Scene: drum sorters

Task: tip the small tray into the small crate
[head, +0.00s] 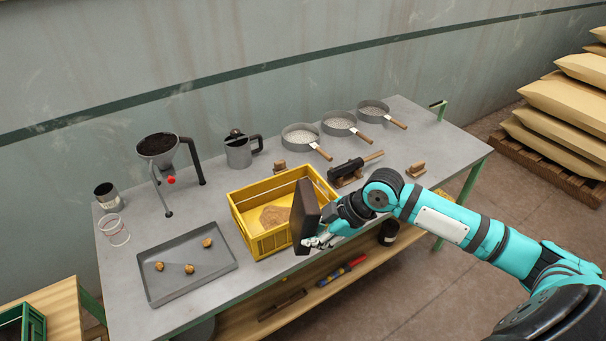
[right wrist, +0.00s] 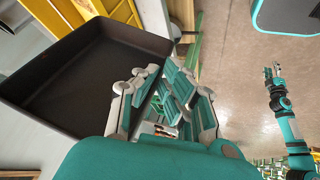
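The small tray (head: 306,215) is dark brown and stands tipped steeply on edge at the right side of the yellow small crate (head: 262,246). My right gripper (head: 322,238) is shut on the tray's wall. In the right wrist view the inside of the small tray (right wrist: 85,75) looks dark and empty, and the right gripper (right wrist: 165,95) is at its right edge. A heap of tan grain (head: 274,216) lies in the crate. My left gripper (right wrist: 272,72) shows only small in the right wrist view; its fingers are too small to judge.
A grey tray (head: 205,275) with a few brown lumps lies left of the crate. A funnel stand (head: 157,150), a metal jug (head: 238,152) and several sieves (head: 300,133) stand behind.

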